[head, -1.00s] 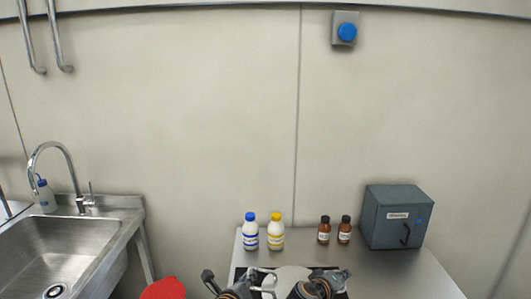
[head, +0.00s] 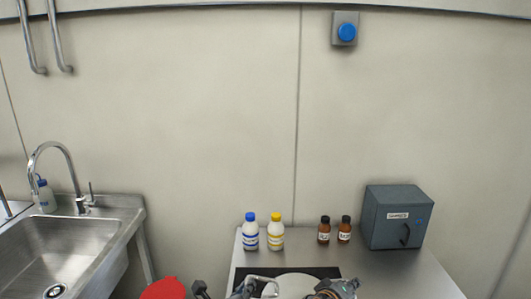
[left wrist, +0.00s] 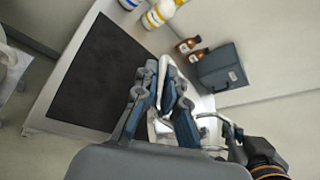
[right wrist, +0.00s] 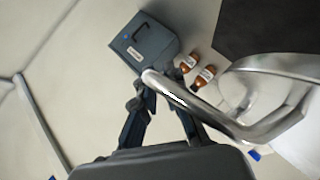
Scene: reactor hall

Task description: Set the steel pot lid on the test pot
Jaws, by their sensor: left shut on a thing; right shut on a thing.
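A pale round steel piece, apparently the pot lid (head: 295,284), shows at the bottom of the head view, cut off by the frame edge. My left gripper (left wrist: 160,82) is shut on a steel part at its side; the exact grip is partly hidden by the fingers. My right gripper (right wrist: 163,105) is shut on the thick steel loop handle (right wrist: 205,108), which slants across the right wrist view. I cannot make out the test pot separately.
On the steel table, white bottles with blue (head: 250,232) and yellow (head: 276,233) caps, two brown bottles (head: 334,231) and a grey box (head: 393,218) stand behind the mat. A sink (head: 60,250) and a red object (head: 164,289) are at left.

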